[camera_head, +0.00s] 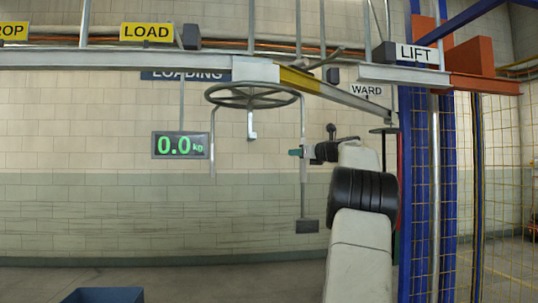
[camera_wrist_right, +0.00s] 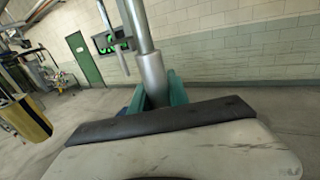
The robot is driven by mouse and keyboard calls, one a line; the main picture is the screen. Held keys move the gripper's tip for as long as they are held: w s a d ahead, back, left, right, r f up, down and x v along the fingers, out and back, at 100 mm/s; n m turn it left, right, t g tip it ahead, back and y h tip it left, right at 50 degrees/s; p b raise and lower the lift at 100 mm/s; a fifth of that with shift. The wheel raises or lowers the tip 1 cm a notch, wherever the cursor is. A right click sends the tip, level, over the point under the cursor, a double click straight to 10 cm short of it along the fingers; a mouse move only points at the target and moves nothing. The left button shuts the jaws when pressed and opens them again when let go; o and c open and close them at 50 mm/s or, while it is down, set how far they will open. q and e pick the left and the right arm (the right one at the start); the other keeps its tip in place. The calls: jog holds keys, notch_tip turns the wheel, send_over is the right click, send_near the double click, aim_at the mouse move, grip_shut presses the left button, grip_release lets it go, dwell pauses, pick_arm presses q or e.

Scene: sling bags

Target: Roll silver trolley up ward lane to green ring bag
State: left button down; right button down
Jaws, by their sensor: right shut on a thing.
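My right gripper (camera_head: 302,152) has its teal fingers shut on a slim silver upright rod (camera_head: 303,185). The rod hangs below the overhead rail beside a grey spoked wheel and ends in a dark block (camera_head: 307,226). In the right wrist view the teal fingers (camera_wrist_right: 158,92) close around the thicker silver lower part of the rod (camera_wrist_right: 152,72). I cannot make out clearly which part up at the rail is the silver trolley. No bag with a green ring can be made out; my right arm hides part of the ward side. My left gripper is not in view.
The overhead rail (camera_head: 130,59) runs across, with a yellow section (camera_head: 299,80) and a branch toward the WARD sign (camera_head: 366,91). The spoked wheel (camera_head: 252,96) hangs below it. Blue lift posts and yellow mesh (camera_head: 500,170) stand right. A scale display (camera_head: 181,145) reads 0.0 kg.

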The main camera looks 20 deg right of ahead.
jog(key=shift+s+d, duration=0.25)
jog(key=shift+d, duration=0.55)
jog(key=c, duration=1.6)
grip_release()
jog(key=shift+d, duration=0.1)
jog(key=o, duration=0.3)
jog(key=shift+s, duration=0.2)
jog(key=shift+o, duration=0.2)
jog(key=shift+w, duration=0.1)
jog(key=shift+w+a, duration=0.1)
jog(key=shift+a, duration=0.15)
jog(key=s, duration=0.7)
jog(key=shift+s+d, duration=0.4)
